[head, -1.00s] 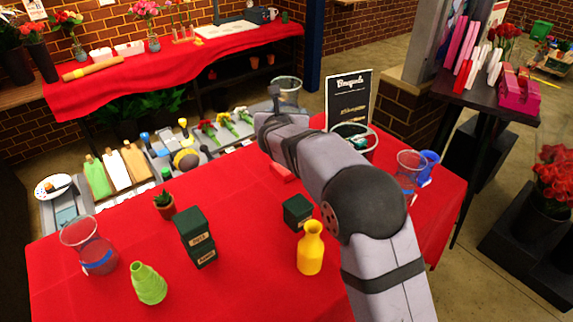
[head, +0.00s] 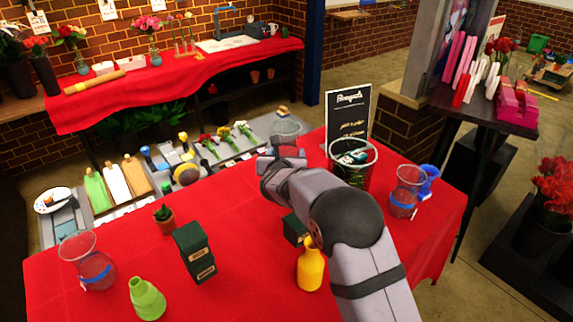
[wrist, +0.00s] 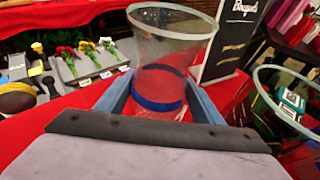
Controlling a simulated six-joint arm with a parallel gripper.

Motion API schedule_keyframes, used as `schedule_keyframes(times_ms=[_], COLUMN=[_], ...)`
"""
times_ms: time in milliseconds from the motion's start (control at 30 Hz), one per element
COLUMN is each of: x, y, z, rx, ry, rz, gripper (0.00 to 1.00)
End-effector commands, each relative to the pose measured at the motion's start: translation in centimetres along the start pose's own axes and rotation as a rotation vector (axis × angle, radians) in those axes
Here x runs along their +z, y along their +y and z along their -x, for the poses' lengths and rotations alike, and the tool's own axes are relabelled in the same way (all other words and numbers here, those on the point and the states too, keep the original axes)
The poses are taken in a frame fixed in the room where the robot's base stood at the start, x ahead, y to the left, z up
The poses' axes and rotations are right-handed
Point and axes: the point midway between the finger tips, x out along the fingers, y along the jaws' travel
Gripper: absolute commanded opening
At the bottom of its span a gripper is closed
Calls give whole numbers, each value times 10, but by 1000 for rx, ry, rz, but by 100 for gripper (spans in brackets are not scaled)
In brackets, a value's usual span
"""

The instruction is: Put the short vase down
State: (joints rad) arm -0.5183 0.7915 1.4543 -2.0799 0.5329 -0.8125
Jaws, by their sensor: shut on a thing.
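The short vase is clear flared glass with a blue band; it shows upright in the wrist view (wrist: 170,50) and at the table's far edge in the head view (head: 285,131). My gripper (wrist: 160,98) is shut on it, one blue-grey finger on each side near the band. In the head view my gripper (head: 281,152) is partly hidden by my arm. The vase's base is hidden, so I cannot tell whether it touches the red table (head: 236,215).
A clear-rimmed bin (head: 353,168) with dark contents stands close right of the vase, before a black sign (head: 348,112). A tray of flowers (head: 222,143) lies beyond the table to the left. Dark green boxes (head: 195,252) and a yellow vase (head: 310,272) stand nearer.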

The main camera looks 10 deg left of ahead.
Motion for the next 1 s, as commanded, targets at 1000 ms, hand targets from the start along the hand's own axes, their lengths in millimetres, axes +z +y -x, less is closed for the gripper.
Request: schedule_keyframes(times_ms=[1000], x=[-36], y=[0], z=[-14], rx=[0], ry=[-8], rz=[-3], gripper=[19])
